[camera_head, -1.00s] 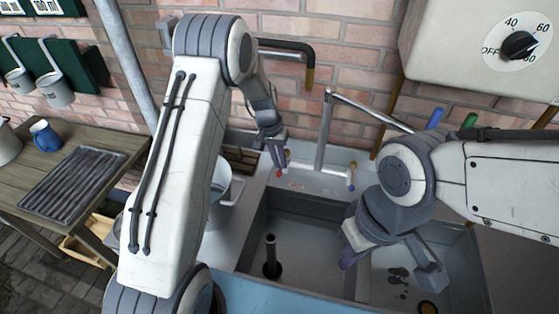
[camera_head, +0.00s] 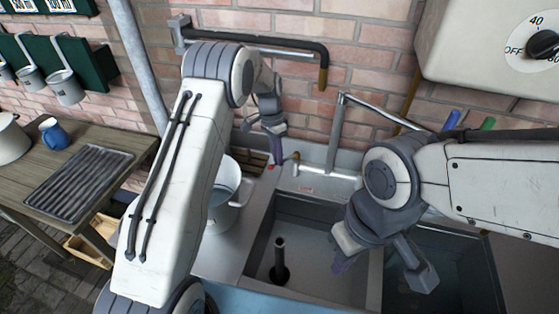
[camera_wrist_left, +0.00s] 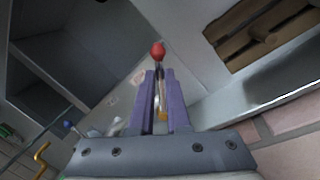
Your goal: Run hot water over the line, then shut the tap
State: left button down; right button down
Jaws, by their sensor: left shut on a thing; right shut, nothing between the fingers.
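The tap (camera_head: 333,135) has an upright pipe and a spout running right; the spout's end is hidden behind my right arm. My left gripper (camera_head: 279,153) is at the tap's left end. In the left wrist view my left gripper (camera_wrist_left: 160,100) is shut on a lever with a red knob (camera_wrist_left: 158,50), which sticks out beyond the fingertips. A blue knob (camera_wrist_left: 69,125) shows at lower left there. My right gripper (camera_head: 340,263) is shut and empty over the sink, near the divider. No water stream is visible. I cannot make out the line.
The left basin (camera_head: 312,235) holds an upright black pipe (camera_head: 280,262). The right basin (camera_head: 455,265) looks dark, partly hidden by my right arm. A white bucket (camera_head: 222,205) stands left of the sink. A heater with a dial (camera_head: 543,45) hangs at upper right.

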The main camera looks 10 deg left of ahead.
pick_arm(q)
jog(key=shift+w+a+r+m+g+y, duration=0.1)
jog(key=shift+w+a+m+y, duration=0.15)
jog(key=shift+w+m, duration=0.75)
jog(key=shift+w+a+f+m+g+y, duration=0.15)
jog(key=shift+w+a+m, duration=0.3)
jog(key=shift+m, duration=1)
jog(key=shift+w+a+r+m+g+y, duration=0.2)
jog(key=shift+w+m, duration=0.55)
jog(key=shift+m, duration=0.5)
jog(key=c, duration=0.9)
grip_release()
jog(key=shift+s, duration=0.1)
